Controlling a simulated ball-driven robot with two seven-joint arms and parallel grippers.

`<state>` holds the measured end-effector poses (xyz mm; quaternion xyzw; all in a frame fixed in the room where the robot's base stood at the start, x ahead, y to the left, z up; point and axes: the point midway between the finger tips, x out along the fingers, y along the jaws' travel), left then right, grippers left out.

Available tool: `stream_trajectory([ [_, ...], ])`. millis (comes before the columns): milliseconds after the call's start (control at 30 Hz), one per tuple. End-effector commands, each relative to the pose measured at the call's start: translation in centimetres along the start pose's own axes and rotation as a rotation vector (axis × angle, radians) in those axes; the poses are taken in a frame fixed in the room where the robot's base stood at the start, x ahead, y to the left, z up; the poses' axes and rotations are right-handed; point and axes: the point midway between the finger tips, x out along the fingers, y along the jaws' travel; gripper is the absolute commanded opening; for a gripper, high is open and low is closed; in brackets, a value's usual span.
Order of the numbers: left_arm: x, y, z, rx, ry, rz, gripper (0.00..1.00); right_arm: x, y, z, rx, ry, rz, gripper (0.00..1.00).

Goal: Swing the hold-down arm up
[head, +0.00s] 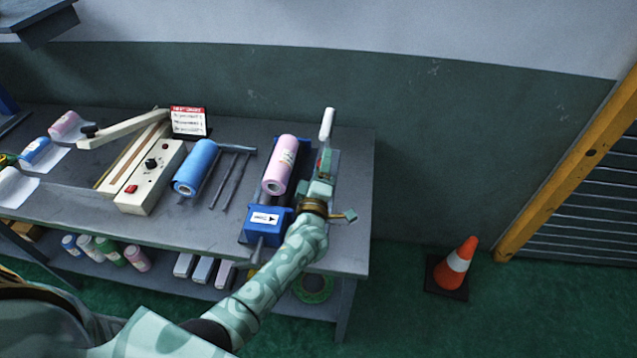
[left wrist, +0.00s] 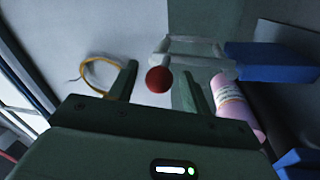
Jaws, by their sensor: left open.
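A blue stand (head: 266,220) with a white arrow label holds a pink film roll (head: 278,165) near the table's right end. A pale rod (head: 327,124) sticks up behind my left gripper (head: 325,170), just right of the roll. In the left wrist view, what looks like the hold-down arm is a pale grey frame (left wrist: 195,47) with a red ball knob (left wrist: 159,80). The left gripper (left wrist: 158,82) is open, and the knob shows between its fingers; contact cannot be told. The pink roll (left wrist: 236,108) lies right of the fingers. My right gripper is not in view.
A cream sealer (head: 150,178) with a raised lever (head: 125,128), a blue roll (head: 196,167) and thin rods stand left on the grey table (head: 345,225). A red-and-white sign (head: 188,121) is behind. A cone (head: 457,265) stands right on open floor.

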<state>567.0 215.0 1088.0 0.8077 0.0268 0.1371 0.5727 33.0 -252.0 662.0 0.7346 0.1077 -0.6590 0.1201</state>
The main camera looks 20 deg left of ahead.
Motion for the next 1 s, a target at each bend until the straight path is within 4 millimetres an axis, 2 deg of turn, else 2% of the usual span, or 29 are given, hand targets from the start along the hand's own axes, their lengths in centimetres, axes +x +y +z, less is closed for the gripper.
stream_trajectory([
  [167,-3.4,-0.1,0.0,-0.001,-0.001,-0.003,0.49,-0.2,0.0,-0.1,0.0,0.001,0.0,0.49],
  [400,-10.1,-0.1,0.1,0.0,-0.002,-0.004,0.49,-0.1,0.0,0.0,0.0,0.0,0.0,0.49],
  [600,-14.1,-0.1,0.1,0.0,-0.003,-0.003,0.49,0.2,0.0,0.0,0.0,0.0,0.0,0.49],
  [767,-15.6,0.0,0.2,0.0,-0.003,-0.001,0.49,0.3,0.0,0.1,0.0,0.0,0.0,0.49],
  [1000,-15.8,0.0,0.1,0.0,-0.002,0.0,0.49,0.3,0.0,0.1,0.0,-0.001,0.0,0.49],
])
